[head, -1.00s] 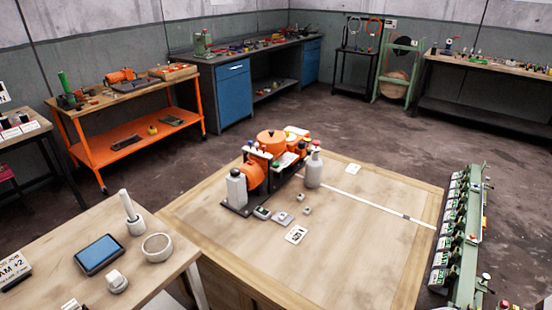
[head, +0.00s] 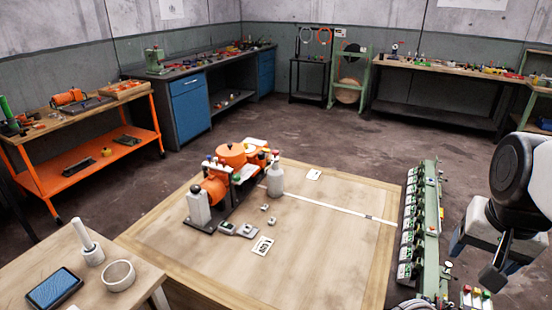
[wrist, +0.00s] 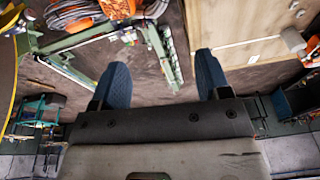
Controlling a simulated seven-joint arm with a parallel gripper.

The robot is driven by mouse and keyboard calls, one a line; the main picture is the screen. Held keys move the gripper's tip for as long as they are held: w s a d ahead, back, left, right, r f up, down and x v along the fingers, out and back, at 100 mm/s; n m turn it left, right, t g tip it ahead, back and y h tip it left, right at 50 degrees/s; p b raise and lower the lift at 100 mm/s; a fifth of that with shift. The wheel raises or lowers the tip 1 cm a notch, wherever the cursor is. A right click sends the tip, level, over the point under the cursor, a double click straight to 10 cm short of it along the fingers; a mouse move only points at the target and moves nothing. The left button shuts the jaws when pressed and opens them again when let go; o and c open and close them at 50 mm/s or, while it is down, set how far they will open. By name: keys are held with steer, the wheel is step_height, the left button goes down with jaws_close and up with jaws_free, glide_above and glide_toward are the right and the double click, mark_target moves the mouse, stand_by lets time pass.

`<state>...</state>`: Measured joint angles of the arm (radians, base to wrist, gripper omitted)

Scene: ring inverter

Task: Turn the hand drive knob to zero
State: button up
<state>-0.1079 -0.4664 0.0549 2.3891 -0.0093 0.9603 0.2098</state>
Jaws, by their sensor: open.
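I cannot tell which part is the hand drive knob; no zero mark can be read. A long green machine (head: 428,195) with a row of white-and-black units stands at the right edge of the wooden table. Small knob-like parts show at its right side, too small to identify. Part of a green frame also shows in the wrist view (wrist: 163,45). My gripper is open and empty, its two blue fingers wide apart in the wrist view (wrist: 161,82). In the head view my arm is at the right, beside the green machine.
The wooden table (head: 330,250) carries an orange machine (head: 215,185), a pale bottle (head: 276,180) and small blocks. A side table at the lower left holds a tablet (head: 54,288) and a bowl (head: 118,275). Benches line the walls. Much of the wooden table is bare.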

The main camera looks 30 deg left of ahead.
steer(key=w+a+m+g, duration=0.1)
steer(key=w+a+m, duration=0.1)
steer(key=w+a, duration=1.3)
steer(key=w+a+m, duration=0.1)
steer(key=w+a, duration=1.1)
steer(key=a, duration=0.8)
steer(key=m+g, duration=0.1)
steer(key=m, duration=0.2)
glide_above(195, 187)
step_height(195, 187, down, 20)
steer(key=shift+w+r, duration=0.1)
steer(key=shift+f, duration=3.95)
